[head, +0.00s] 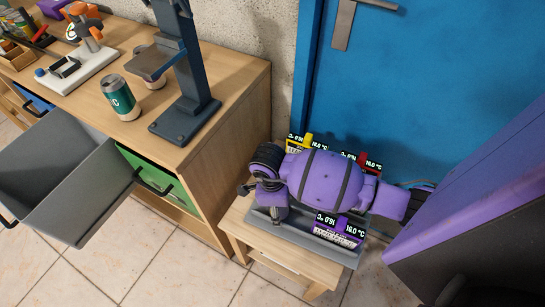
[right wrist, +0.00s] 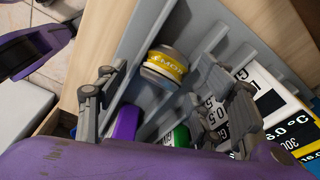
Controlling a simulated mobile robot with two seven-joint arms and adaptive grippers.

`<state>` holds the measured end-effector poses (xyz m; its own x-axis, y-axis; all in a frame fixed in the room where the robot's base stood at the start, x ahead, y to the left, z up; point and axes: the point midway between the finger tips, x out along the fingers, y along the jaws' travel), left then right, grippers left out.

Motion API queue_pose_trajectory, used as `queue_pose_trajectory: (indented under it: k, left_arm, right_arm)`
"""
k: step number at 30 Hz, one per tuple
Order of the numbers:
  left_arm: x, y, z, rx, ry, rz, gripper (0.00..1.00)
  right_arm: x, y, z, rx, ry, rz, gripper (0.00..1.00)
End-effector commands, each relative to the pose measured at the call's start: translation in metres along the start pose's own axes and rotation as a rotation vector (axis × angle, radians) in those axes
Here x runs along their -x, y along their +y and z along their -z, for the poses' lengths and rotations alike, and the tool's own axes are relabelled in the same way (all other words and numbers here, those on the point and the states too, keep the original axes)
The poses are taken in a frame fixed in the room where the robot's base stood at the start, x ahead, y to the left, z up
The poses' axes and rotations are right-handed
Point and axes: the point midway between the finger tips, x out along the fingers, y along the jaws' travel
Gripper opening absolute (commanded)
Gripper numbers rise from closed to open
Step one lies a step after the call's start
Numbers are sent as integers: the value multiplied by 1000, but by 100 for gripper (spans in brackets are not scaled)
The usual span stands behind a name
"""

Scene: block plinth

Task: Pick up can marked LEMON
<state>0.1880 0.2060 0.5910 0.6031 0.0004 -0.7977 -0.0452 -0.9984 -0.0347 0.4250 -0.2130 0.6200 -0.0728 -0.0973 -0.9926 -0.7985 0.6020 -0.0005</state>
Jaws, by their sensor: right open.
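A can with a yellow label (right wrist: 163,66), on which the letters "EMON" can be made out, lies in a grey ribbed tray in the right wrist view. My right gripper (right wrist: 163,88) is open above the tray, with one finger on each side of the can's near end. I cannot tell whether a finger touches it. In the head view my right arm covers most of the tray (head: 345,258), and the yellow-labelled can cannot be made out there. My left gripper is not in view.
The tray is on a low wooden stand (head: 237,218). Boxes with temperature displays (head: 340,231) are at it. A teal can (head: 119,97) and a dark blue upright stand (head: 186,118) are on the cabinet at left. A grey drawer (head: 75,195) sticks out. A blue door (head: 400,85) stands behind.

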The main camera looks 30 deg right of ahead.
Motion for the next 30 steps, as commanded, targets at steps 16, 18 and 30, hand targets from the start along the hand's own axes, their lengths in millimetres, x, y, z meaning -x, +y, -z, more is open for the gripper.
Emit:
queue_pose_trajectory:
  k: [16, 18, 30]
  left_arm:
    - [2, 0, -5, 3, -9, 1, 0]
    - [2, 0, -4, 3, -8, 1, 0]
    - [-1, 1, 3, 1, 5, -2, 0]
  right_arm:
    - [0, 0, 0, 0, -1, 0, 32]
    - [0, 0, 0, 0, -1, 0, 32]
    - [10, -1, 0, 0, -3, 1, 28]
